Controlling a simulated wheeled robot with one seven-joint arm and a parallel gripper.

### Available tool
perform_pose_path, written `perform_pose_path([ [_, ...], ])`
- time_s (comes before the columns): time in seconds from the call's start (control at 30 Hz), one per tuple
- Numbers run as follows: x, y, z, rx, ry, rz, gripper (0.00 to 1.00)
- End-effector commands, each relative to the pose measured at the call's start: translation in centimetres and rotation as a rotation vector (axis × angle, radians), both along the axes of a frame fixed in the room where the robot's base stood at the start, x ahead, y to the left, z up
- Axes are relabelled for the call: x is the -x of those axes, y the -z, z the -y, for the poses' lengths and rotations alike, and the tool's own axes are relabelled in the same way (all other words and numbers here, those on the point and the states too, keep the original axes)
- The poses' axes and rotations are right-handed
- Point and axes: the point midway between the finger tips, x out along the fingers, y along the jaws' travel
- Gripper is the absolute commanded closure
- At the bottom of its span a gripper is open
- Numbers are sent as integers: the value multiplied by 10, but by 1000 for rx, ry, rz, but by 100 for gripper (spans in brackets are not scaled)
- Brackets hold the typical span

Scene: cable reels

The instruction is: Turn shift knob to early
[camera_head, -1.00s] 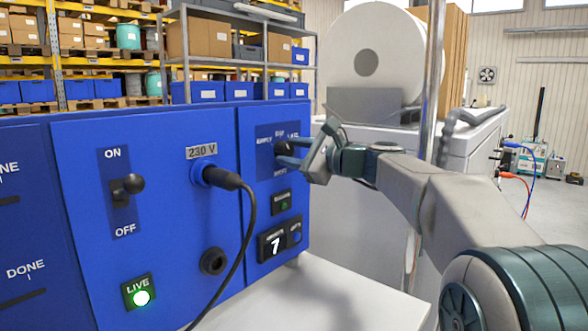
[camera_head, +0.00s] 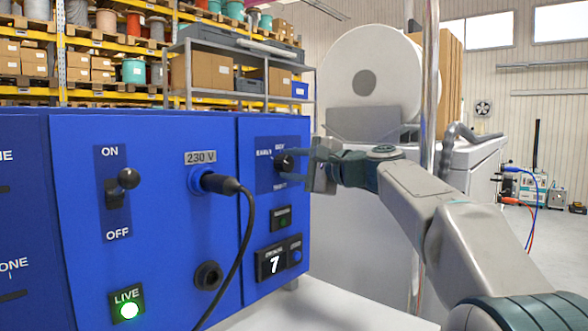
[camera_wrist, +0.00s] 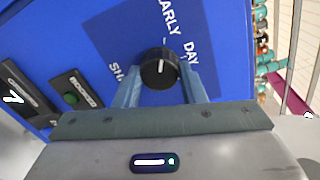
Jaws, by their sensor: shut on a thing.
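The shift knob (camera_head: 283,162) is a round black knob on the blue panel of the cabinet. In the head view EARLY is printed to its left, DAY above it and a word below it, too small to read surely. In the wrist view the knob (camera_wrist: 160,68) carries a short white line, which lies on the side toward EARLY and DAY; its exact setting is hard to tell. My gripper (camera_head: 300,162) reaches in from the right, with its fingers on both sides of the knob, shut on it. The wrist view shows both fingers (camera_wrist: 161,85) beside it.
Left of the knob are an ON/OFF lever (camera_head: 122,185), a 230 V plug (camera_head: 215,182) with a hanging black cable, and a lit green LIVE lamp (camera_head: 128,309). Below the knob are a dark green button (camera_head: 279,217) and a counter showing 7 (camera_head: 273,264).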

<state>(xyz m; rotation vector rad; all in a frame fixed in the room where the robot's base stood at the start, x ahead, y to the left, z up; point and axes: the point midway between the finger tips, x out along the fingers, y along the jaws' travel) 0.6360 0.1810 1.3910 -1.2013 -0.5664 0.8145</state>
Motion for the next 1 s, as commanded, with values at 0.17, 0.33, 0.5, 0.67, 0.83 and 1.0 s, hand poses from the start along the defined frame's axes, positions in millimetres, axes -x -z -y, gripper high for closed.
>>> perform_pose_path([
  [0.17, 0, 2, 0, 5, -2, 1, 86],
  [0.33, 0, 2, 0, 6, -3, 0, 86],
  [0.5, 0, 2, 0, 4, -2, 1, 42],
  [0.67, 0, 1, 0, 3, -1, 1, 42],
  [0.83, 5, 1, 8, 3, 2, 2, 42],
  [1.0, 24, 1, 33, 3, 4, 3, 42],
])
